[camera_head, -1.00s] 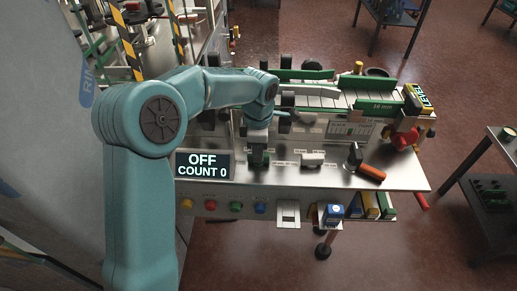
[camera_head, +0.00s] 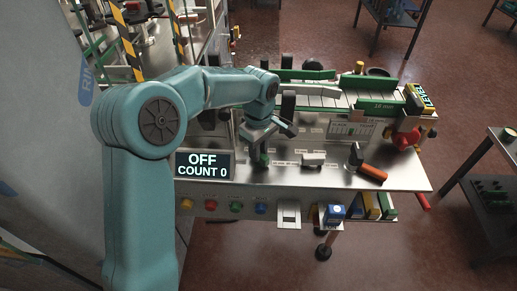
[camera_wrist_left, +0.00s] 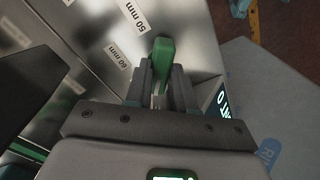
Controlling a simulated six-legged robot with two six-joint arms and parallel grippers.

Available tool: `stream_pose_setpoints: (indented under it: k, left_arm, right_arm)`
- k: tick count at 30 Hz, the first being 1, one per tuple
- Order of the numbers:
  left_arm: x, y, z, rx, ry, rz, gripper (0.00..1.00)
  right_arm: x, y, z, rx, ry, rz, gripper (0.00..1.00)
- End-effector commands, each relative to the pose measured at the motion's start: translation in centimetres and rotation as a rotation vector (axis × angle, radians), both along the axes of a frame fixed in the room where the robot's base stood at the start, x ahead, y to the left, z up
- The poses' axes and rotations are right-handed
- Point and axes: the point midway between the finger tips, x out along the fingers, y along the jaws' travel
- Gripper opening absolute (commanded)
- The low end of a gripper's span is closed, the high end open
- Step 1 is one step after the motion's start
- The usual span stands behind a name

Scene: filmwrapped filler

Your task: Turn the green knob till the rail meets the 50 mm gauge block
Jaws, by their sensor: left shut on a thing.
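My left gripper (camera_head: 263,152) points down over the left part of the steel bench. Its fingers are shut on a narrow green piece (camera_wrist_left: 163,56), which sticks out past the fingertips in the left wrist view. I cannot tell whether this is the knob or a gauge block, nor whether it touches the bench. A 50 mm label (camera_wrist_left: 133,15) and a 60 mm label (camera_wrist_left: 118,56) lie beside it. The green rail (camera_head: 375,106) on the conveyor behind carries an 18 mm mark. My right gripper is out of view.
A display (camera_head: 204,165) reading OFF, COUNT 0 stands left of my gripper. An orange-handled tool (camera_head: 373,173) lies on the right of the bench (camera_head: 405,176). A red part (camera_head: 405,138) sits at the conveyor's right end. Coloured buttons (camera_head: 236,207) line the front panel.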

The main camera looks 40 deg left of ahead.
Motion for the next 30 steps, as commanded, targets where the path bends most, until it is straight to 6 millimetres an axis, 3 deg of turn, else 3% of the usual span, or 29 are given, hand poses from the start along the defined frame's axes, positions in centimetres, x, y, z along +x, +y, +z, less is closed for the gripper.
stream_pose_setpoints:
  k: [30]
  left_arm:
    - [-0.09,-0.16,-0.01,-0.004,0.001,-0.966,0.00]
  right_arm:
    - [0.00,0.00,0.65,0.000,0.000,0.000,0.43]
